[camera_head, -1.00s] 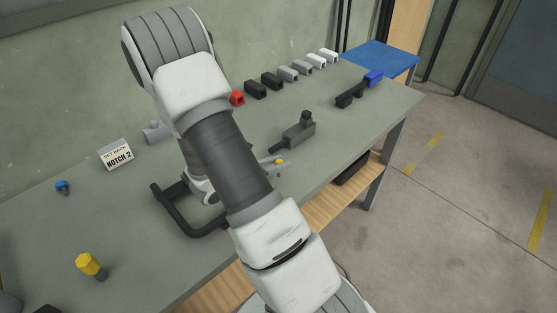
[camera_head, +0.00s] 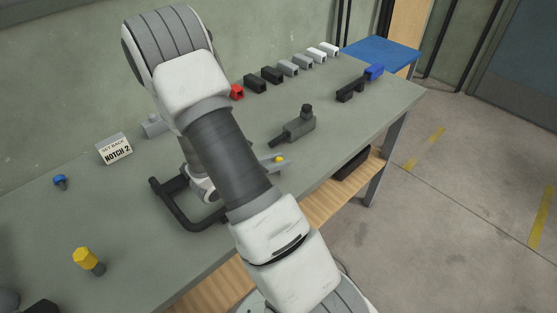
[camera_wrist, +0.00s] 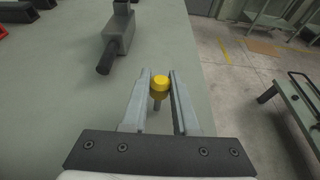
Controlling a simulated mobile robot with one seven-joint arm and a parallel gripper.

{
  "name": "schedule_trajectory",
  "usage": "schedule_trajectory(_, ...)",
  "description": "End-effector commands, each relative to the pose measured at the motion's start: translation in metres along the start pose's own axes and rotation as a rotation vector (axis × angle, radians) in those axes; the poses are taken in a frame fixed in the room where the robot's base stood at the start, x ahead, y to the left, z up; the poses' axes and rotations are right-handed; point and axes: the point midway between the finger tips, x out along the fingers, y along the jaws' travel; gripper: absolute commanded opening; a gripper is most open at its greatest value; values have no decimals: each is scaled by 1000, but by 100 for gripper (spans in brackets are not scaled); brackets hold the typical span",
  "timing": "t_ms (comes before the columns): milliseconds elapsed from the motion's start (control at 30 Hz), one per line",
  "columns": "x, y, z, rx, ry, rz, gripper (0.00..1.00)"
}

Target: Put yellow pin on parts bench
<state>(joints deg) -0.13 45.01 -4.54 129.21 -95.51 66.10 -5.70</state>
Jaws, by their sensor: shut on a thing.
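The yellow pin (camera_wrist: 160,83) has a round yellow head and a grey shank. My gripper (camera_wrist: 158,92) is shut on it, with the head between the fingertips and the shank hanging below. In the head view the yellow head shows as a small dot (camera_head: 280,159) at the fingertips, over the grey-green bench (camera_head: 330,128) near its front edge; the hand is mostly hidden behind my arm. I cannot tell which surface is the parts bench. Another bench (camera_wrist: 307,118) stands apart at the right in the wrist view.
A grey clamp-like part (camera_head: 297,128) lies close by. A black frame (camera_head: 178,207), a larger yellow-headed bolt (camera_head: 84,257), a blue knob (camera_head: 60,181) and a NOTCH 2 card (camera_head: 115,150) are on the bench. Several blocks line the back. A blue-topped table (camera_head: 382,54) adjoins the far end.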

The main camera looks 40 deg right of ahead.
Motion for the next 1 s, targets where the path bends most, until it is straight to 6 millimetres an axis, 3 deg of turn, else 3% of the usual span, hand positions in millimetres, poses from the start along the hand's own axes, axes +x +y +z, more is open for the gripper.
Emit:
schedule_trajectory(167,2,0,-4,0,0,0,0)
schedule_trajectory(200,2,0,-4,0,0,0,29)
schedule_trajectory(400,1,0,-4,0,0,0,63)
schedule_trajectory(767,-4,1,-4,0,1,2,63)
schedule_trajectory(1000,-46,2,-3,1,1,7,63)
